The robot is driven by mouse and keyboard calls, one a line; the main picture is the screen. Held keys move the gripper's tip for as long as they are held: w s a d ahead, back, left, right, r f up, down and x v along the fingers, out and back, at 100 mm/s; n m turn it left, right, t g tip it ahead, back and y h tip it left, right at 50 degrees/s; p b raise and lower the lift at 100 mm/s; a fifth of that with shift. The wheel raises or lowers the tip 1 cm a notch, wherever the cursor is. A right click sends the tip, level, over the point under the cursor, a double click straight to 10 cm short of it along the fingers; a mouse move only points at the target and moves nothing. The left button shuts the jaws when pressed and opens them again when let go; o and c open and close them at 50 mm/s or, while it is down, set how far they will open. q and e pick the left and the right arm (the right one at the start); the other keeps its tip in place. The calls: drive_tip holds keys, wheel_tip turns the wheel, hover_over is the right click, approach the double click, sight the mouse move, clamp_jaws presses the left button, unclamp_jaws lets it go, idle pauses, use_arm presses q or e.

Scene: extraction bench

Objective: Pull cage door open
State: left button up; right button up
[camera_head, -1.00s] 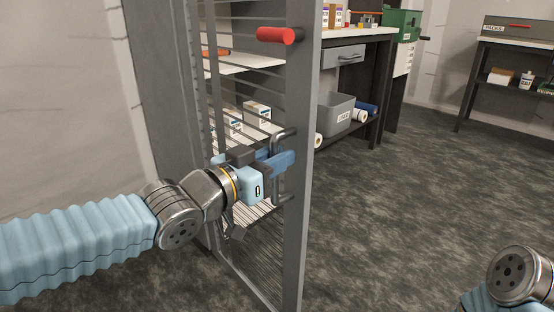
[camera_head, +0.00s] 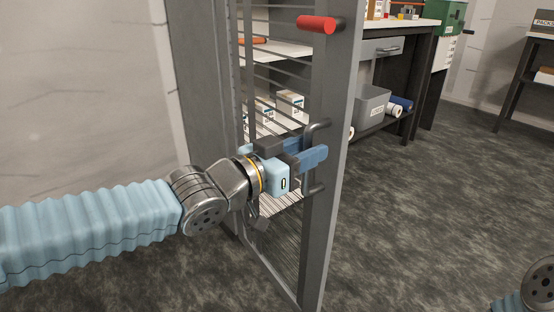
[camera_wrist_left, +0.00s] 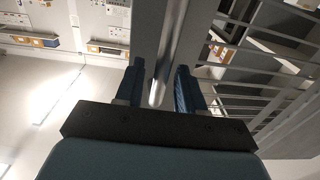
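The cage door (camera_head: 335,150) is a grey frame with horizontal wire bars, standing ajar at an angle in the head view. Its grey loop handle (camera_head: 316,186) sits on the frame at mid-height. My left gripper (camera_head: 313,158) is at the handle, with its blue fingers reaching through the loop. In the left wrist view the handle bar (camera_wrist_left: 160,88) runs between the two fingers of my left gripper (camera_wrist_left: 159,88). The fingers are apart, with gaps beside the bar. My right gripper is out of view; only part of my right arm shows at the lower right.
A red grip (camera_head: 316,24) sticks out near the door's top. Inside the cage, small boxes (camera_head: 290,102) stand on a shelf. A workbench (camera_head: 415,22) and a grey bin (camera_head: 371,105) are behind the door. The floor (camera_head: 430,210) to its right is clear.

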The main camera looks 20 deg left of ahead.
use_arm(q)
drive_tip(key=p+v, duration=0.2)
drive_tip(key=v, duration=1)
drive_tip(key=shift+s, duration=0.3)
drive_tip(key=shift+w, duration=0.1)
drive_tip(key=w+d+f+n+g+y+p, duration=0.25)
drive_tip(key=w+f+g, duration=0.2)
drive_tip(key=f, duration=0.75)
drive_tip(key=w+d+f+n+g+y+p, duration=0.1)
drive_tip(key=w+d+f+g+y+p, duration=0.25)
drive_tip(key=f, duration=0.75)
drive_tip(key=s+f+n+g+p, duration=0.2)
drive_tip(key=s+f, duration=0.4)
drive_tip(key=f, duration=0.5)
drive_tip(key=s+f+n+g+p, duration=0.2)
drive_tip(key=s+f+g, duration=0.2)
drive_tip(key=f, duration=0.8)
drive_tip(key=shift+s+f+n+h+p, duration=0.25)
drive_tip(key=shift+s+n+h+p, duration=0.1)
drive_tip(key=shift+s, duration=0.65)
